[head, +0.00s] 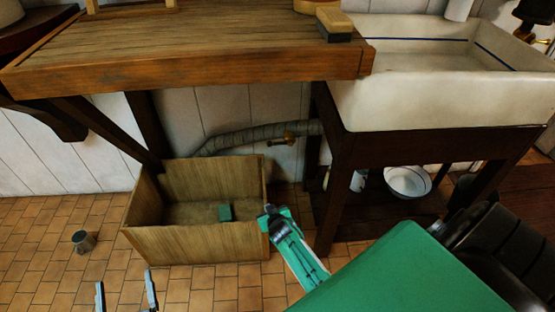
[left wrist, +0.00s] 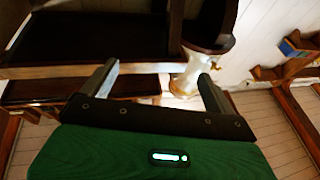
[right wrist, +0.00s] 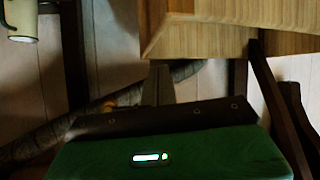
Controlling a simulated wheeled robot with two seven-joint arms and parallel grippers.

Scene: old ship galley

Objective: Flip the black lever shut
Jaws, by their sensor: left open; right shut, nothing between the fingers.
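A brass fitting (head: 287,139) sits on the grey wrapped pipe (head: 235,138) below the counter. I cannot make out a black lever on it for certain. In the right wrist view a small brass part (right wrist: 108,104) shows on the pipe, left of my fingers. My right gripper (head: 267,213) is shut and empty, lower than the fitting in the picture, by the crate's right side; its fingers also show in the right wrist view (right wrist: 160,72). My left gripper (head: 126,288) is open and empty at the bottom left; its fingers frame the left wrist view (left wrist: 155,80).
A wooden crate (head: 195,244) with a small green block (head: 226,212) stands on the tiles under the counter (head: 200,66). A metal cup (head: 83,241) is left of it. A sink (head: 440,95) on a dark stand and a white bowl (head: 407,182) are at right.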

